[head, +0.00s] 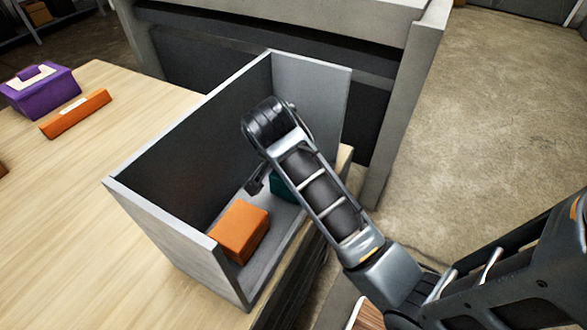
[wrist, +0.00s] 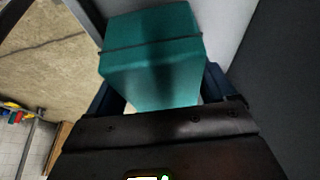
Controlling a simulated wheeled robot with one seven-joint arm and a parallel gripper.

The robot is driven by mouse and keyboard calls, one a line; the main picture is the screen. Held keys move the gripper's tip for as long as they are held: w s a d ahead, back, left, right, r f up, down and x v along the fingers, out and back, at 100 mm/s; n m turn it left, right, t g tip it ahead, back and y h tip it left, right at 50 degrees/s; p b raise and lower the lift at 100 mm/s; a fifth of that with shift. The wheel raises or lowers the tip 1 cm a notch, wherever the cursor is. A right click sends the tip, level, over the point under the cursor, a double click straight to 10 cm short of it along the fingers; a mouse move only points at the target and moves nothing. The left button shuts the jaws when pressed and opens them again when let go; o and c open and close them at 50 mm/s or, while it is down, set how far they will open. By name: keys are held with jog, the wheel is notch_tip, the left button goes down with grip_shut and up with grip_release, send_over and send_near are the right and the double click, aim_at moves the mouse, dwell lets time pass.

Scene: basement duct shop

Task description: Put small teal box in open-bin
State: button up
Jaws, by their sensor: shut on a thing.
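The small teal box (wrist: 150,62) fills the upper middle of the wrist view, between the two fingers of my gripper (wrist: 165,95). My gripper is shut on it. In the head view the teal box (head: 284,187) is mostly hidden behind my arm, and my gripper (head: 268,184) is partly hidden too. The box is inside the grey open-bin (head: 170,235), toward its right end. The bin is open at the top and on the side facing me. Whether the teal box touches the bin floor cannot be told.
An orange box (head: 240,231) sits in the bin at its near left end. A purple box (head: 41,90) and a flat orange box (head: 76,114) lie on the wooden table (head: 100,210) at left. A grey cabinet (head: 400,110) stands behind the bin.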

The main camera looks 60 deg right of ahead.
jog(key=shift+f, duration=0.65)
dwell(0.4)
jog(key=o, duration=1.1)
jog(key=p+v, duration=0.1)
jog(key=v, duration=0.5)
jog(key=shift+a+r, duration=0.1)
jog(key=shift+r, duration=0.25)
jog(key=shift+w+a+r+p, duration=0.1)
jog(key=shift+a+r+p, duration=0.3)
jog(key=shift+p, duration=0.45)
jog(key=shift+d, duration=0.1)
